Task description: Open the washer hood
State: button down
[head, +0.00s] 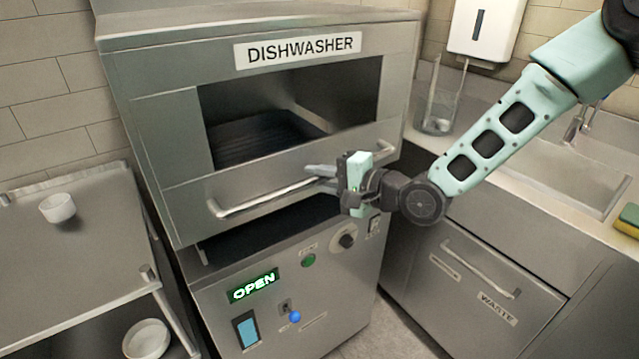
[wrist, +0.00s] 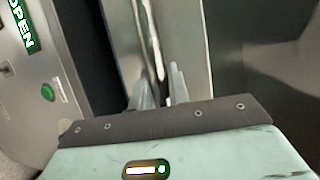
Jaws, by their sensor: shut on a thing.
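The steel washer hood (head: 165,125), labelled DISHWASHER, has a wide dark window in its front. Its long bar handle (head: 262,200) runs along the lower front. A dark gap (head: 270,232) shows between the hood's lower edge and the washer base (head: 335,290), so the hood is partly raised. My gripper (head: 320,172) is shut on the handle right of its middle. In the wrist view the fingers (wrist: 160,88) are on either side of the handle bar (wrist: 152,45). The green display (head: 253,286) reads OPEN.
A steel side table (head: 85,225) at the left bears a white bowl (head: 57,208), with another bowl (head: 146,339) lower down. A counter with a sink (head: 580,165) and a WASTE drawer (head: 490,290) stand at the right. A glass container (head: 438,112) stands by the wall.

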notch_tip(320, 180, up, 24)
jog(key=p, duration=1.6)
jog(key=shift+f, duration=0.2)
jog(key=c, duration=1.3)
grip_release()
jog(key=shift+b+v, duration=0.8)
jog(key=shift+v, duration=7.95)
